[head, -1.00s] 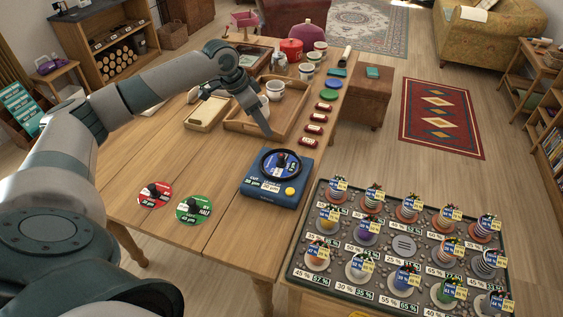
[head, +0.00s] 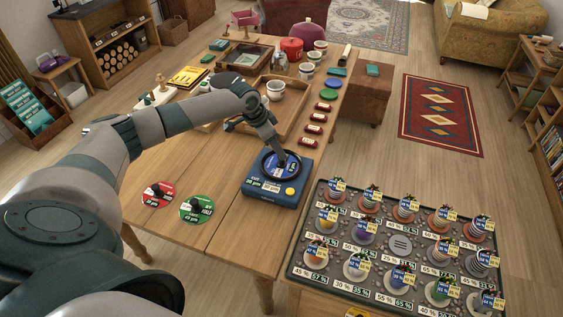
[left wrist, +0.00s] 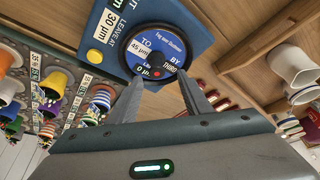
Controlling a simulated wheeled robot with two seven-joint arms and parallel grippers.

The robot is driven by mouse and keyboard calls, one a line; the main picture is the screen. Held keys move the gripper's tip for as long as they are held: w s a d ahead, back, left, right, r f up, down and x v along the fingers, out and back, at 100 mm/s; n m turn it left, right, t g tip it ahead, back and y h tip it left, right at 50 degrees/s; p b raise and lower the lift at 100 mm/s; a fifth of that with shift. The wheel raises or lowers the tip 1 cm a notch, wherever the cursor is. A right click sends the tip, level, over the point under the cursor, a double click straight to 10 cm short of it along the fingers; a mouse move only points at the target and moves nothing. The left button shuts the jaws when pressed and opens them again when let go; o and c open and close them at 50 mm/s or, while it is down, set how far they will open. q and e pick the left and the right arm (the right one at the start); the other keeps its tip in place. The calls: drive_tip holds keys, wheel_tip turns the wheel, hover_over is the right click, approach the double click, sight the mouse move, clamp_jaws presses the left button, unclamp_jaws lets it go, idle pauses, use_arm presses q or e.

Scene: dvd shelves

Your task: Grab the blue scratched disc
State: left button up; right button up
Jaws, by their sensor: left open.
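The blue disc (head: 273,168) with white labels lies on the blue polishing machine (head: 262,190), inside a black ring. In the left wrist view the disc (left wrist: 157,45) shows its printed text, and a dark knob with a red spot shows near its lower edge. My left gripper (head: 281,154) points down over the disc. In the left wrist view its two fingers (left wrist: 160,80) are open and apart, at the near rim of the disc, with nothing held. I cannot tell if the fingertips touch it. My right gripper is not in view.
A red disc (head: 157,194) and a green disc (head: 196,209) lie on the table left of the machine. A wooden tray (head: 296,114) with cups stands behind. A dark board (head: 343,267) with several labelled pots is at the right front.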

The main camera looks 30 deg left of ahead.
use_arm(q)
drive_tip(key=shift+w+d+f+p, duration=0.1)
drive_tip(key=shift+d+f+p, duration=0.15)
drive_tip(key=shift+f+p, duration=0.3)
drive_tip(key=p+x, duration=0.1)
drive_tip(key=x, duration=0.2)
drive_tip(key=shift+d+f, duration=0.1)
drive_tip(key=shift+f, duration=0.4)
clamp_jaws()
